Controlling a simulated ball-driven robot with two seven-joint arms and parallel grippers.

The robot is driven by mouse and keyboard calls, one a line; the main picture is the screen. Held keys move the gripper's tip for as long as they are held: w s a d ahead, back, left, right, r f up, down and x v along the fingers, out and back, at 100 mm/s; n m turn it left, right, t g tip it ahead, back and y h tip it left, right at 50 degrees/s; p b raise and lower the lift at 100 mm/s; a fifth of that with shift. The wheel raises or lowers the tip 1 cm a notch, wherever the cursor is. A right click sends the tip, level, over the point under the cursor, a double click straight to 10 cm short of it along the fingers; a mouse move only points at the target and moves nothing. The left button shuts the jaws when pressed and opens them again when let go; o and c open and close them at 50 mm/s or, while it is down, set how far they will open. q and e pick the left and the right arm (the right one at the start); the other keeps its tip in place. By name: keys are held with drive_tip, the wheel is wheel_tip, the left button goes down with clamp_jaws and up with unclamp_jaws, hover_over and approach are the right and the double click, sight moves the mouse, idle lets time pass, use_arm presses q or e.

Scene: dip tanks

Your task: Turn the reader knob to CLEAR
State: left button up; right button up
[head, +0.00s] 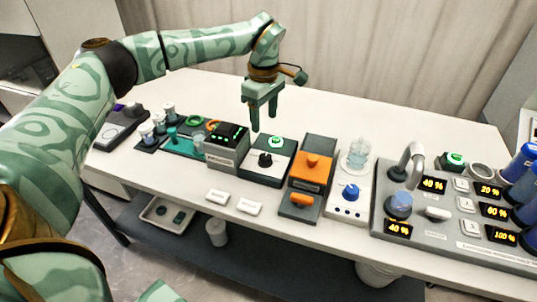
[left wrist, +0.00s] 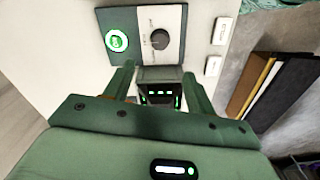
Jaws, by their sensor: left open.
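A black round knob (head: 265,159) sits on a white-faced dark box (head: 284,168) with a green-lit ring (head: 275,141); I take it for the reader knob. In the left wrist view the knob (left wrist: 160,39) has small labels beside it, too small to read, so its setting cannot be told. The green ring (left wrist: 117,41) shows to its left. My left gripper (head: 263,122) is open and empty, pointing down above the back of this box and apart from the knob. In the left wrist view its fingers (left wrist: 160,75) frame a box with green lights. My right gripper is not in view.
The box with green lights (head: 228,146) stands left of the knob box, an orange-topped unit (head: 311,168) right of it. Two white blocks (head: 249,206) lie in front. A grey panel (head: 450,240) with displays stands far right. The table behind is clear.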

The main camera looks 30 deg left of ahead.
sight(265, 156)
use_arm(q)
wheel_tip(265, 156, down, 13)
drive_tip(key=b, duration=0.3)
drive_tip(key=shift+f, duration=0.2)
drive_tip(key=c, duration=1)
